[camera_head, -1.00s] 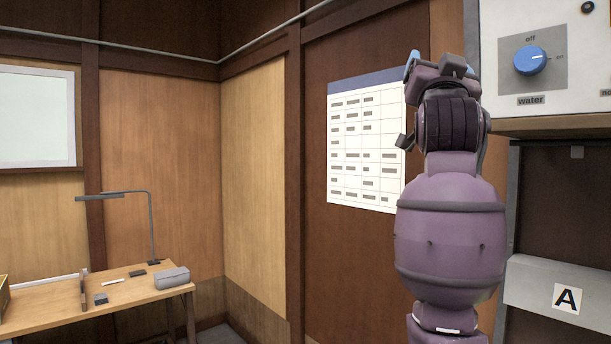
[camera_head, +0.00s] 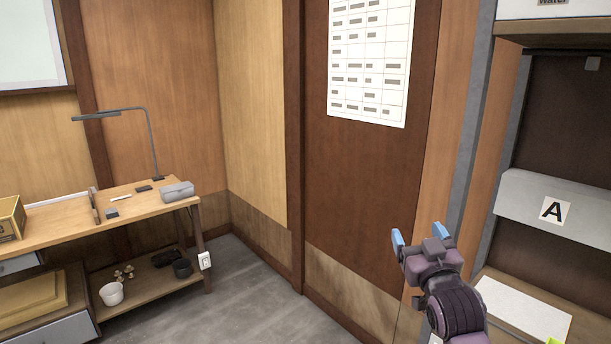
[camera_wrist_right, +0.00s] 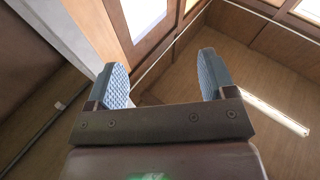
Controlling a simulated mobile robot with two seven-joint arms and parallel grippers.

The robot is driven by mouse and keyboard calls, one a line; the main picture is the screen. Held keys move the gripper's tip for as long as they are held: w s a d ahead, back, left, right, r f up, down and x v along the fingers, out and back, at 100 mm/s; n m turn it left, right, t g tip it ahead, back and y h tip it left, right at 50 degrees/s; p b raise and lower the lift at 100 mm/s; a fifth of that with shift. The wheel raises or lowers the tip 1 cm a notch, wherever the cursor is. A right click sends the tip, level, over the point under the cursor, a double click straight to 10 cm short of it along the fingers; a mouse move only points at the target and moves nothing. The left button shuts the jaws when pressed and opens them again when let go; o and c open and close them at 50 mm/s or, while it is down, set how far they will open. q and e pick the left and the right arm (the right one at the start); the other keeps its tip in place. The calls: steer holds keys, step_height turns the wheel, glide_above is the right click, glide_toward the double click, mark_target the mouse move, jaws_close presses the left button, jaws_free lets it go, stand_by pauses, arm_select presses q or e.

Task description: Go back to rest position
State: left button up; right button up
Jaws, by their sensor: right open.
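My right gripper (camera_head: 420,243) shows at the lower right of the head view, with my purple wrist below it. It is in the air in front of the brown wall panel. In the right wrist view, its two blue ribbed finger pads (camera_wrist_right: 163,85) stand wide apart with nothing between them. Behind them are wall panels and beams. My left gripper is in neither view.
A wooden desk (camera_head: 60,222) with a lamp (camera_head: 150,150) stands at the left. Grey floor (camera_head: 262,300) lies open between them.

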steer(key=s+d+f+g, duration=0.1)
steer(key=s+f, duration=0.3)
steer(key=f, duration=0.3)
steer(key=s+f+g, duration=0.2)
steer(key=s+f, duration=0.2)
steer(key=f, duration=0.3)
steer(key=s+d+f+g, duration=0.1)
steer(key=s+f, duration=0.2)
steer(key=f, duration=0.3)
steer(key=s+d+f+g, duration=0.1)
steer(key=s+f+g, duration=0.1)
steer(key=s+f, duration=0.6)
steer(key=s+d+f+m+g+h, duration=0.1)
steer(key=s+d+f+g, duration=0.1)
steer(key=s+f, duration=0.6)
steer(key=s+g, duration=0.1)
steer(key=s, duration=0.2)
steer(key=shift+d+m+h, duration=0.3)
